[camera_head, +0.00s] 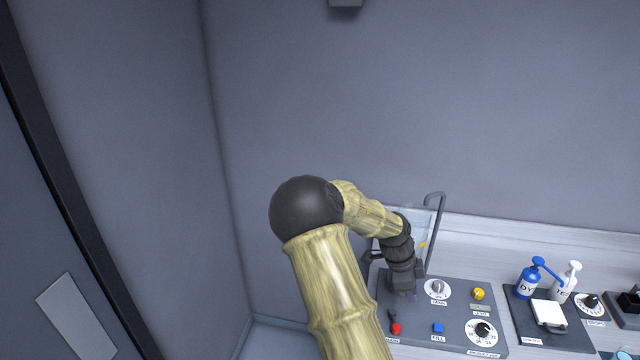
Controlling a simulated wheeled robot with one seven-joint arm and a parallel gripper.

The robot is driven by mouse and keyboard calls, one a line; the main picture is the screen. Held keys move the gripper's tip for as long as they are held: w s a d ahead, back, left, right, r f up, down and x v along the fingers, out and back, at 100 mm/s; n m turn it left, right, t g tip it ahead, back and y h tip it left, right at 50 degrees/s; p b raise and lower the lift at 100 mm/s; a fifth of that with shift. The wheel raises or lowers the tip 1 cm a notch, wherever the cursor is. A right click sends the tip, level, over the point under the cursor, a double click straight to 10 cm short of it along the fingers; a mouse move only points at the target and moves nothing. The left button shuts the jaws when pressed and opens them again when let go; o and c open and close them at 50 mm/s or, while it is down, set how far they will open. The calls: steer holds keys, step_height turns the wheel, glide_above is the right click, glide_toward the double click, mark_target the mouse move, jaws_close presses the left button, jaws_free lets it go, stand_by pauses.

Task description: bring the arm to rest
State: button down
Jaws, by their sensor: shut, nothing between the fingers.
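My arm reaches from the bottom middle of the head view, bends at a large black joint, and runs right to the counter. My gripper (408,293) is small and dark at its end, pointing down over the left part of the grey control panel (455,318). It is shut with nothing visible in it. It is just left of a white-dialled knob (437,288). I cannot tell whether the fingertips touch the panel. My arm hides part of the panel's back left and what stands behind it.
A bent grey pipe (438,230) stands behind. Blue (528,282) and white (567,280) pump bottles stand right. Walls are close left and behind.

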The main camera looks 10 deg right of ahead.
steer(key=s+a+r+n+t+y, duration=0.1)
steer(key=s+a+r+n, duration=0.1)
steer(key=s+a+n, duration=0.2)
steer(key=s+a+r+n+t+y, duration=0.1)
steer(key=s+a+r+n+t, duration=0.1)
steer(key=a+n, duration=0.8)
steer(key=s+a+r+n+t+y, duration=0.1)
steer(key=s+a+r+n, duration=0.3)
steer(key=n, duration=0.5)
steer(key=s+a, duration=0.2)
steer(key=a, duration=0.1)
steer(key=shift+y, duration=0.3)
steer(key=shift+w+r, duration=0.1)
steer(key=shift+w, duration=0.05)
